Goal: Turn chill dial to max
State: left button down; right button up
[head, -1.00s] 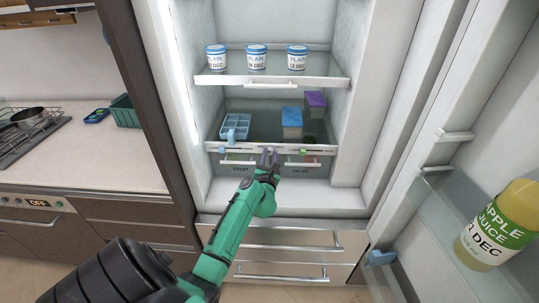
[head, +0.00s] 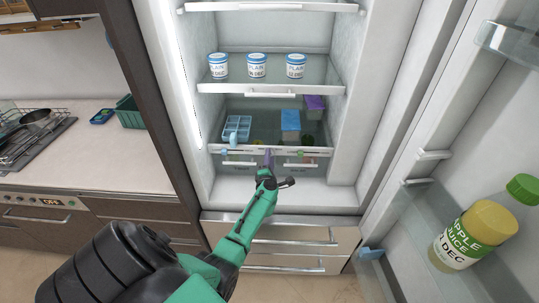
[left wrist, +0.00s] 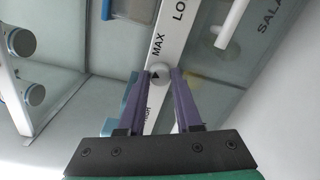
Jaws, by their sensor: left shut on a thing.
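The chill dial is a small round pale knob (left wrist: 160,72) with a dark triangle on its face, on the white front strip of the lower fridge shelf. The word MAX is printed on the strip close to the knob in the left wrist view. My left gripper (left wrist: 162,78) has its two purple fingers on either side of the knob, shut on it. In the head view my left gripper (head: 268,154) reaches the middle of the shelf strip (head: 245,148) and hides the dial. My right gripper is not in view.
Two drawer labels sit below the strip. The lower shelf holds a blue ice tray (head: 237,129), a blue-topped box (head: 290,124) and a purple-topped box (head: 315,105). Several white jars (head: 257,65) stand above. The open door at right holds a juice bottle (head: 470,240).

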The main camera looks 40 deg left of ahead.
pick_arm(q)
jog(key=shift+d+f+m+p, duration=0.1)
jog(key=shift+m+p, duration=0.9)
jog(key=shift+m, duration=2.1)
jog(key=c, duration=0.6)
grip_release()
jog(key=p+v, duration=0.6)
jog(key=v, duration=0.8)
jog(key=shift+s+d+p, duration=0.15)
jog(key=shift+d+p, duration=0.1)
jog(key=shift+p, duration=0.05)
